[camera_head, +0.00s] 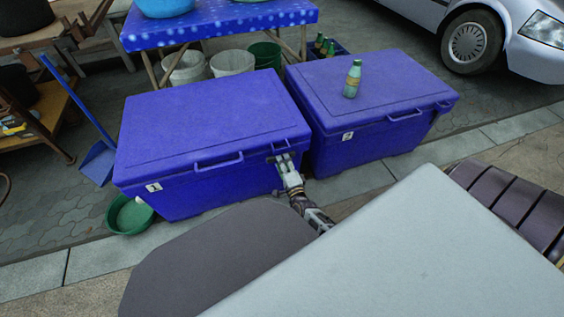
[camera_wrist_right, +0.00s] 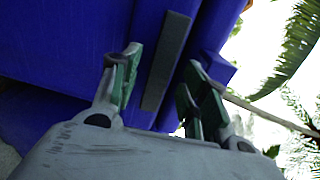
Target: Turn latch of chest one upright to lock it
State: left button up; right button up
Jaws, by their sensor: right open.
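Chest one (camera_head: 205,120) is the blue chest on the left, lid closed, with a small white "1" label (camera_head: 153,187) on its front. My right gripper (camera_head: 283,158) is at the right end of its front face, near the lid edge. In the right wrist view the latch (camera_wrist_right: 166,62) is a dark grey bar against the blue chest. The fingers of my right gripper (camera_wrist_right: 164,72) are open, one on each side of the bar as seen there. I cannot tell whether they touch it. The gripper partly hides the latch in the head view. My left gripper is out of view.
A second blue chest (camera_head: 375,85), labelled "2", stands close on the right with a green bottle (camera_head: 352,79) on its lid. A green basin (camera_head: 130,216) and blue dustpan (camera_head: 98,163) are at the left. A blue-covered table (camera_head: 225,24) stands behind.

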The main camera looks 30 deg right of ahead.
jog(key=shift+w+d, duration=0.15)
jog(key=shift+w, duration=0.55)
jog(key=shift+c, duration=0.2)
grip_shut()
